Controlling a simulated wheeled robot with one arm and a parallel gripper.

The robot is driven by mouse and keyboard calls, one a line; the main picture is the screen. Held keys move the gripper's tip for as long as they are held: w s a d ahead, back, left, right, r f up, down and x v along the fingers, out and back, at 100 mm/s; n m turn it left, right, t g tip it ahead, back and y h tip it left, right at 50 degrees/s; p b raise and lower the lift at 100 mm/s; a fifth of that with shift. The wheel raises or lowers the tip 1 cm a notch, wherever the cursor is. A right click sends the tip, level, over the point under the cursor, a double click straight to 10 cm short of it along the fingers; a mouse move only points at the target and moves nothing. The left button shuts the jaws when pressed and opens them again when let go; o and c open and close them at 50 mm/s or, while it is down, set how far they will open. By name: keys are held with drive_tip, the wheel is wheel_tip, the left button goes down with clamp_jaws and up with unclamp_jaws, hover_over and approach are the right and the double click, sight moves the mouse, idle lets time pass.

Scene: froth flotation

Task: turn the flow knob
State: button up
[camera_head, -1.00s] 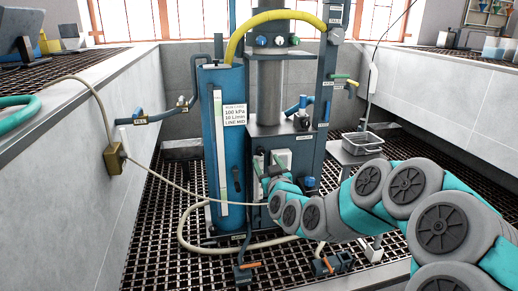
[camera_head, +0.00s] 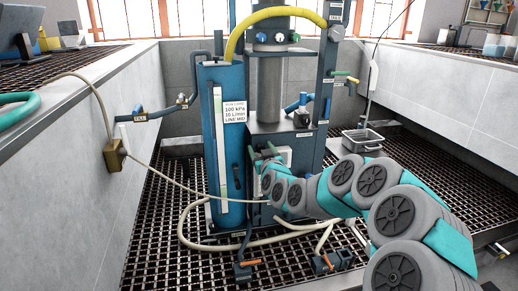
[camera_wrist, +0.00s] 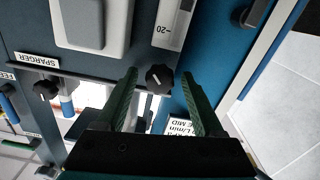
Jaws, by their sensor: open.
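A black ribbed knob (camera_wrist: 159,78) sits on the dark panel in the wrist view, by the end of a white scale strip marked 20 (camera_wrist: 172,22). No name label for this knob is readable. My gripper (camera_wrist: 160,80) is open, with its two green fingers on either side of the knob and visible gaps on both sides. I cannot tell how deep the fingertips reach relative to it. In the head view my gripper (camera_head: 263,158) is at the lower front of the column unit; the knob is hidden there.
A second black knob (camera_wrist: 45,90) is near the SPARGER label (camera_wrist: 36,60). A blue cylinder (camera_head: 232,160) with a pressure sign stands left of the unit. A pale hose (camera_head: 187,225) and a cable cross the grating. A metal basket (camera_head: 363,140) is at right.

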clamp_jaws()
idle(0.5)
